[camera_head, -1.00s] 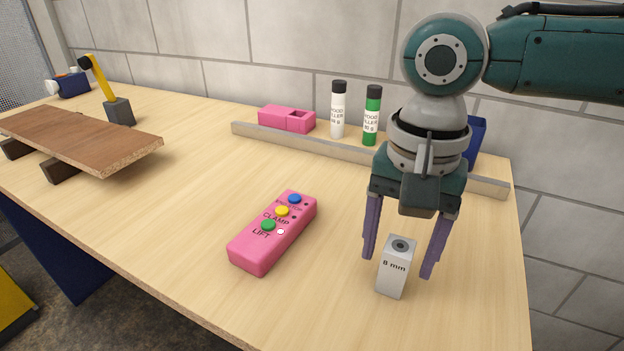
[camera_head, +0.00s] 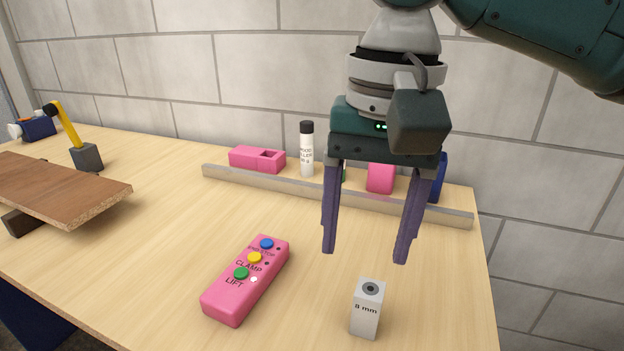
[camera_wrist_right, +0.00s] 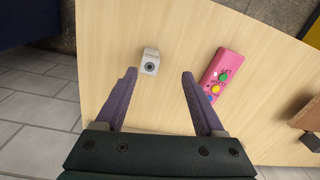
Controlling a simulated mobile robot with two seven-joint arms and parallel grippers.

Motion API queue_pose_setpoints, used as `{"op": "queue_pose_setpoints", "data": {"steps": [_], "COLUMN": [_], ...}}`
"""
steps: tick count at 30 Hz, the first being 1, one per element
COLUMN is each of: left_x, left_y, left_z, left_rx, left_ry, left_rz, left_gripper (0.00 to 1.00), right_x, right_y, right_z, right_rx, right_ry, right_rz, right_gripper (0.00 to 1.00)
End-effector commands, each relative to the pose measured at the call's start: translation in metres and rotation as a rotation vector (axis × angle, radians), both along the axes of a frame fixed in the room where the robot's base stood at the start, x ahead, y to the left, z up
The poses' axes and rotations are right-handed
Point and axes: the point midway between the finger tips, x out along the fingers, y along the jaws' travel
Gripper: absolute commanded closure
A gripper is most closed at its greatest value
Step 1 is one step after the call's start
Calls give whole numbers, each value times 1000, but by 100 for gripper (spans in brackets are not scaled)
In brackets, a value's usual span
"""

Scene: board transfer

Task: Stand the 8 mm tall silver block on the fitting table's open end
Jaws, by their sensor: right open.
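The silver block (camera_head: 367,312), marked "8 mm", stands upright on the table near its front right, with a dark round hole in its top. It also shows in the right wrist view (camera_wrist_right: 150,62), beyond the fingertips. My right gripper (camera_head: 365,256) is open and empty, above and behind the block in the head view, with its fingers pointing down and apart from the block. In the right wrist view its fingers (camera_wrist_right: 160,72) are spread wide. My left gripper is not in view.
A pink control box (camera_head: 246,279) with coloured buttons lies left of the block. A brown board (camera_head: 60,190) rests on dark supports at the left. A low rail (camera_head: 300,189) runs along the back, with a white bottle (camera_head: 306,150) and pink blocks (camera_head: 257,158) behind it.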

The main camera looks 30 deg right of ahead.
Motion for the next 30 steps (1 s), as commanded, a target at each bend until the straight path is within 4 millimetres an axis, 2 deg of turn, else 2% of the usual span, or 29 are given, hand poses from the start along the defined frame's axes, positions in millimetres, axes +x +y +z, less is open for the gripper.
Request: {"op": "queue_pose_setpoints", "data": {"steps": [1,3,6,10,14,21,25,30], "left_x": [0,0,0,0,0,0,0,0], "left_y": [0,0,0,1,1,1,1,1], "left_z": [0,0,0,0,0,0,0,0], "left_rx": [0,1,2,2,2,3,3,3], "left_ry": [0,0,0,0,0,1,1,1], "left_rz": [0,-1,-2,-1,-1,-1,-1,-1], "left_gripper": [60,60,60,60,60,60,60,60], "right_x": [-11,-24,-45,-71,-99,-143,-152,-152], "right_y": [17,42,71,87,73,20,9,8], "right_z": [-15,-33,-51,-65,-75,-83,-84,-84], "right_rx": [30,75,133,151,76,-117,-159,-163], "right_ry": [-8,-54,-148,-276,-349,-314,-292,-290], "right_rz": [101,262,465,637,729,817,838,842], "right_gripper": [29,29,29,29,29,29,29,29]}}
